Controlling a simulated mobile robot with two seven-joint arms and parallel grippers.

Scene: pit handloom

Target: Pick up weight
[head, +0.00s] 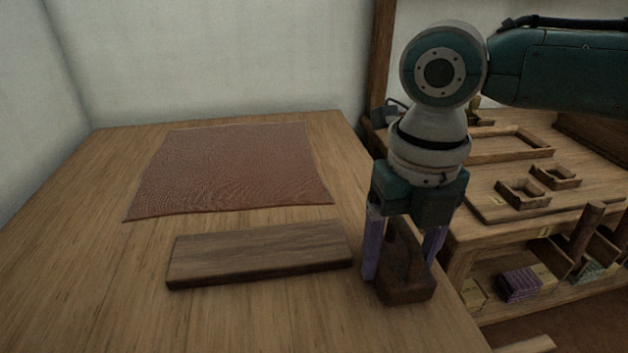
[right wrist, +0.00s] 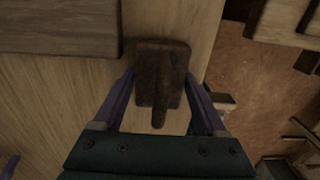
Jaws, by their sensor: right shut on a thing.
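The weight (head: 405,276) is a dark brown rusty block with an upright handle, at the right edge of the wooden table (head: 90,270). My right gripper (head: 404,262) comes down over it from above, its purple fingers on both sides of the handle. It is shut on the weight. In the right wrist view the weight (right wrist: 161,75) lies between the fingers of the right gripper (right wrist: 161,90). I cannot tell whether its base touches the table.
A dark wooden board (head: 260,253) lies just left of the weight. A reddish-brown cloth (head: 235,168) lies flat behind it. A shelf unit (head: 500,222) with small wooden trays (head: 522,192) and a purple striped bundle (head: 519,285) stands at the right. The table's left front is clear.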

